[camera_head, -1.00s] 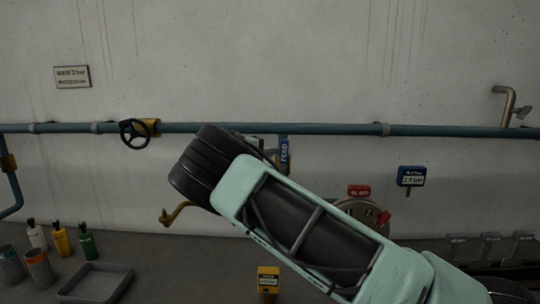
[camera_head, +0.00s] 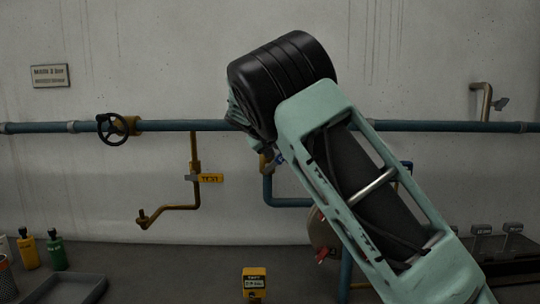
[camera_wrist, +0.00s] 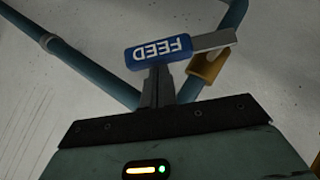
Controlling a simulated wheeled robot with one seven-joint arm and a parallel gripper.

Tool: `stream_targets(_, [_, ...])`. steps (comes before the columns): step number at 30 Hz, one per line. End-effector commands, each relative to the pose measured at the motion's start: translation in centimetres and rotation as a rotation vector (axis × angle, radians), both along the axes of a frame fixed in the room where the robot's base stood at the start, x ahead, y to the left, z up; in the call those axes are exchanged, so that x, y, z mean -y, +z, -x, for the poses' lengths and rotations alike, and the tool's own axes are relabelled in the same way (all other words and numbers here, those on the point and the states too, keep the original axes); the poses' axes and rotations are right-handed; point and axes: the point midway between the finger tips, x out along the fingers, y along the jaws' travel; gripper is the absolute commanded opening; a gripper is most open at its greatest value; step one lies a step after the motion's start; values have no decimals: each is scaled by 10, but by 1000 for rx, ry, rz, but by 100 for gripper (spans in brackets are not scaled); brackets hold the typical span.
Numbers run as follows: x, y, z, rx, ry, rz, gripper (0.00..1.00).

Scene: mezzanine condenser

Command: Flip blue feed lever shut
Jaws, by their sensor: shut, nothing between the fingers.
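The blue feed lever (camera_wrist: 158,50), labelled FEED, shows upside down in the wrist view. Its grey arm (camera_wrist: 214,41) runs to a brass valve body (camera_wrist: 208,68) on a blue branch pipe, and the lever lies roughly across that pipe. My gripper (camera_wrist: 158,72) is shut and empty, its fingertips right by the lever's blue handle; I cannot tell whether they touch it. In the head view only a small tilted blue piece of the lever (camera_head: 280,159) shows; my arm hides the rest, and the fingertips are hard to make out.
A blue main pipe (camera_head: 60,127) runs along the wall with a black handwheel (camera_head: 112,129). A yellow TEST lever (camera_head: 210,178) sits on a brass drop pipe left of my arm. Bottles (camera_head: 56,250), a grey tray (camera_head: 75,288) and a yellow tagged box (camera_head: 255,280) stand below.

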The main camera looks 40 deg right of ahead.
Motion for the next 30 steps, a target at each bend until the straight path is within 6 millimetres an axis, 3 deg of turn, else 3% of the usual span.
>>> stream_targets(6, [18, -13, 12, 117, -7, -174, 0])
stream_targets(21, [40, -39, 27, 347, -6, -513, 0])
stream_targets(30, [43, -49, 29, 354, -1, -529, 0])
